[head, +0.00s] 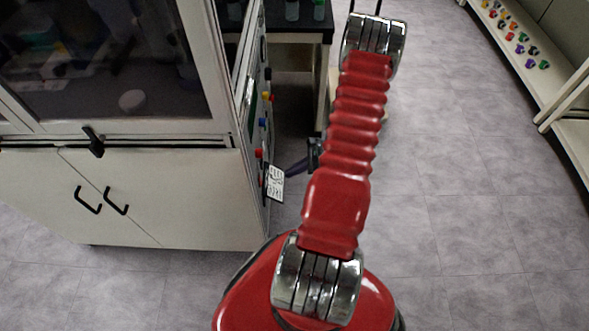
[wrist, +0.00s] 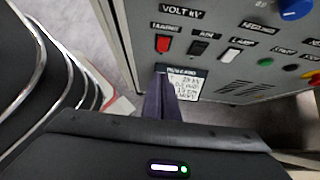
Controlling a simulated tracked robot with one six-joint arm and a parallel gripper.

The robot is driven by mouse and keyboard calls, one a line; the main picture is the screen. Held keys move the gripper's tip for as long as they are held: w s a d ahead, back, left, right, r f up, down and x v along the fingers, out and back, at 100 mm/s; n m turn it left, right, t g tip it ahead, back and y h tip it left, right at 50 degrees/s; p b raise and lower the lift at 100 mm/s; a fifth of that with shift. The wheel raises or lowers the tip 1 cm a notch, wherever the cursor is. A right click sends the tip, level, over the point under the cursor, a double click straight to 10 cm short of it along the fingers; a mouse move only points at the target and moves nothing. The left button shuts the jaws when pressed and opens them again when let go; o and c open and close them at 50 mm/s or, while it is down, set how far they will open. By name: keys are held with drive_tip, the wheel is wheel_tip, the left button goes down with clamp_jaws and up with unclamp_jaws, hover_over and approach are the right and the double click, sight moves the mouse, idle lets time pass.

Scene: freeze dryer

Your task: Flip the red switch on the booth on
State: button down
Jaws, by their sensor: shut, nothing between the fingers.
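The red switch (wrist: 163,44) is a small rocker in a black frame on the booth's grey side panel (wrist: 215,22), under a dark label. I cannot tell which way it is flipped. My gripper (wrist: 161,84) is shut and empty, its dark fingers just below the red switch in the wrist view. Whether they touch the panel is unclear. The booth (head: 165,200) is a large white cabinet at left in the head view. There my gripper (head: 288,171) shows beside its side panel, partly behind my arm. The red switch cannot be made out in the head view.
A black switch (wrist: 197,47) and a white switch (wrist: 230,55) sit right of the red one. A blue knob (wrist: 295,8) and several buttons lie further right. A written card (wrist: 186,84) hangs below. Open floor (head: 450,200) lies to the right.

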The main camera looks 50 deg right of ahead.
sight(261, 181)
drive_tip(key=w+a+f, duration=0.5)
drive_tip(key=w, duration=0.1)
drive_tip(key=shift+w+f, duration=0.15)
drive_tip(key=shift+w, duration=0.2)
drive_tip(key=shift+a, duration=0.1)
